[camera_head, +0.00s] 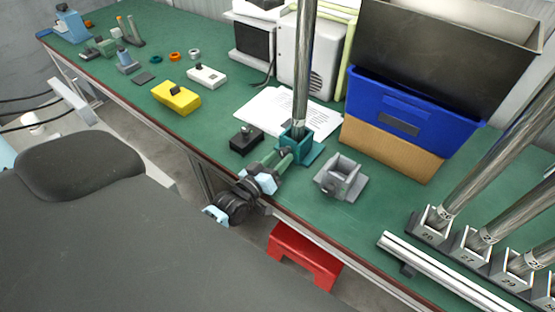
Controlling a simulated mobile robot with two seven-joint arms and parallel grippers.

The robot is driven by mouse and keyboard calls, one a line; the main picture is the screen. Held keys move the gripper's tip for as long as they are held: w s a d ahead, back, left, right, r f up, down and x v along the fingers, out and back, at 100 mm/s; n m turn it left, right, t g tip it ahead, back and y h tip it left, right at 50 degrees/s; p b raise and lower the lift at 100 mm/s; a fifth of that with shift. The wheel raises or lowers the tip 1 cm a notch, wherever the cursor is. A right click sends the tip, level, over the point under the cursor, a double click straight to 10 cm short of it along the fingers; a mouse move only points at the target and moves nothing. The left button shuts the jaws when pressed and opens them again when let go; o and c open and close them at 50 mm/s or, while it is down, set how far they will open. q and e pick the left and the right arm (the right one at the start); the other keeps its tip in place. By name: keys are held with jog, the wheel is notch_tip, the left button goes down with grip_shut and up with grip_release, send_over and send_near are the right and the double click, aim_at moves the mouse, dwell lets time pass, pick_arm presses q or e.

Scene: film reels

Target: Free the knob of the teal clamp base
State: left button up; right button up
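The teal clamp base (314,152) stands on the green workbench near its front edge. An upright shiny metal pole (302,75) rises out of its square socket. My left gripper (285,157) reaches up from the front edge, with its tip right at the near-left side of the clamp base. The gripper and wrist cover that side, so I cannot make out the knob or whether the fingers are closed on it. My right gripper is out of view.
An empty grey clamp base (341,180) stands just right of the teal one. A black block (245,140) is close on the left, and papers (270,108) lie behind. A blue crate (415,115) stands back right. More poles in numbered holders (437,222) stand at right.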

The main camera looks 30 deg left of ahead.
pick_arm(q)
jog(key=shift+o, duration=0.8)
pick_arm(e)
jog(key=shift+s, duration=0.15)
pick_arm(q)
jog(key=shift+s, duration=0.2)
jog(key=s, duration=0.6)
jog(key=shift+a, duration=0.25)
jog(key=shift+s, duration=0.7)
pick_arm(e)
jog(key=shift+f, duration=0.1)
